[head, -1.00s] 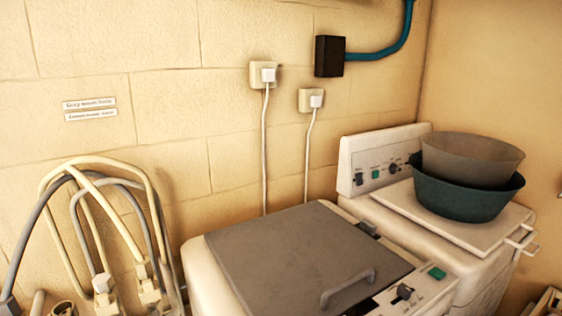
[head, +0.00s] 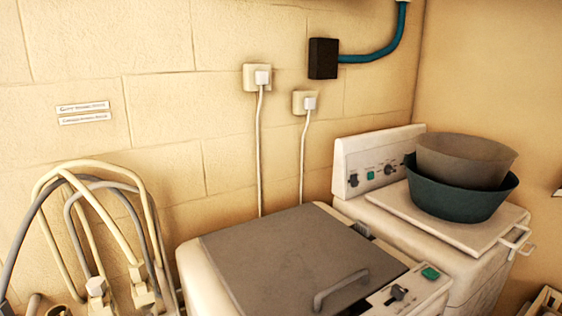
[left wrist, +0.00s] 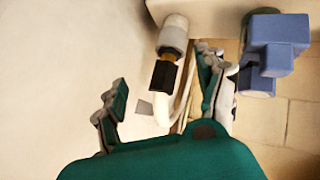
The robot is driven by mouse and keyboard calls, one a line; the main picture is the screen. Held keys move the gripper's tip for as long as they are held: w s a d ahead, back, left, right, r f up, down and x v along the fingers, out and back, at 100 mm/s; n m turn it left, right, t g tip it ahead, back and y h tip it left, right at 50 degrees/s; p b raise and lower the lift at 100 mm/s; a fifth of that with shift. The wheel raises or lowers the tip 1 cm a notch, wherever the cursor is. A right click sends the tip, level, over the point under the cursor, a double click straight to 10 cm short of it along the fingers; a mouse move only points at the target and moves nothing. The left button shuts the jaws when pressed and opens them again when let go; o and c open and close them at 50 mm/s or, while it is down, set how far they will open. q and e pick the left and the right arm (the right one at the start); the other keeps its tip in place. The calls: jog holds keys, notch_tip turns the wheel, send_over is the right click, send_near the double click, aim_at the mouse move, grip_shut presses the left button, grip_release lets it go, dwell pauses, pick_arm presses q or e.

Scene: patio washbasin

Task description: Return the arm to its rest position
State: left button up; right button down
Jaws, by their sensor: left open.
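My left gripper (left wrist: 163,72) shows in the left wrist view, with its green body at the bottom and its two fingers spread apart. It is open and no object is clamped in it. A pale cylindrical fitting with a brass band and a dark end (left wrist: 164,75) appears between the fingers in the picture; I cannot tell how far off it is. Neither arm shows in the head view. My right gripper is in neither view.
A grey-lidded machine (head: 290,255) stands at the front centre. Behind it at right, a white machine (head: 385,205) bears two stacked basins (head: 465,205). Looped hoses (head: 85,230) stand at left. A blue-grey blocky part (left wrist: 275,45) is right of the gripper.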

pick_arm(q)
jog(key=s+a+f+m+g, duration=0.1)
jog(key=s+f+m+g, duration=0.2)
jog(key=s, duration=0.7)
jog(key=s+a+f+m+g, duration=0.1)
jog(key=s+f+m+g, duration=0.1)
jog(key=s+f, duration=0.4)
jog(key=s+a+f+m+g, duration=0.2)
jog(key=s+f+m+g, duration=0.1)
jog(key=s, duration=1.1)
jog(key=shift+s+f+m+g+y, duration=0.3)
jog(key=shift+s+f+m, duration=0.1)
jog(key=shift+f, duration=0.45)
